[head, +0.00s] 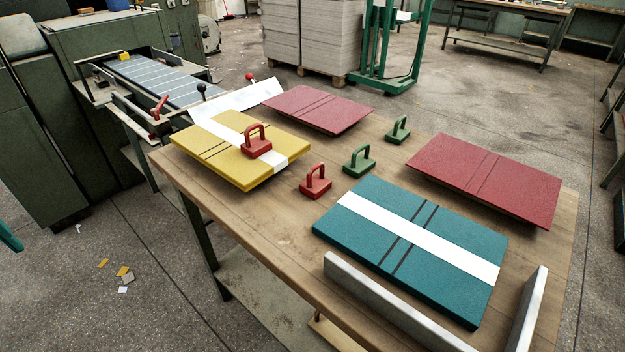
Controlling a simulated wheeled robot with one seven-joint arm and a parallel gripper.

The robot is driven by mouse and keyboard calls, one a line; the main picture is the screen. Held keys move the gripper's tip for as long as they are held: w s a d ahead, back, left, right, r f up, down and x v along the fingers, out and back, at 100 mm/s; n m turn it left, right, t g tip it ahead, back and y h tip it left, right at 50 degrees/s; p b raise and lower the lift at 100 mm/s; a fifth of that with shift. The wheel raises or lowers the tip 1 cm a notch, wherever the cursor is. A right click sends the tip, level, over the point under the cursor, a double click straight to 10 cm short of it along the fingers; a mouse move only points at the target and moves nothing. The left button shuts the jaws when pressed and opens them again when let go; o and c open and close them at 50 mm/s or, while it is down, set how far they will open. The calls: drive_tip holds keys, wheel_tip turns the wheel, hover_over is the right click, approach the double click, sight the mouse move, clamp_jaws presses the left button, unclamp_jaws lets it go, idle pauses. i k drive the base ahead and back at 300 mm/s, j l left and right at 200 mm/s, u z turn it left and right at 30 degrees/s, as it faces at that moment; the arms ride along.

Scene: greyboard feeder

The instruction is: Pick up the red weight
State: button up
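Two red weights with arched handles are in the head view. One red weight (257,148) stands upright on the yellow board (214,158), on the white strip (225,132) across it. The other red weight (315,187) stands upright on the bare wood of the table (275,215), between the yellow board and the teal board (375,216). Both handles are clear. My gripper is not in view.
Two green weights (359,164) (398,133) stand behind the nearer red weight. Dark red boards (318,107) (450,180) lie at the back and right. Grey metal rails (385,300) edge the front right corner. A green machine (60,150) with a feeder adjoins the left.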

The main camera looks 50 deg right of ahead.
sight(315, 185)
drive_tip(key=j+z, duration=0.1)
drive_tip(key=z, duration=0.3)
drive_tip(key=i+j+z, duration=0.1)
drive_tip(key=z, duration=0.3)
drive_tip(key=j+z, duration=0.1)
drive_tip(key=z, duration=0.25)
drive_tip(key=j+z, duration=0.15)
drive_tip(key=z, duration=0.25)
drive_tip(key=i, duration=0.05)
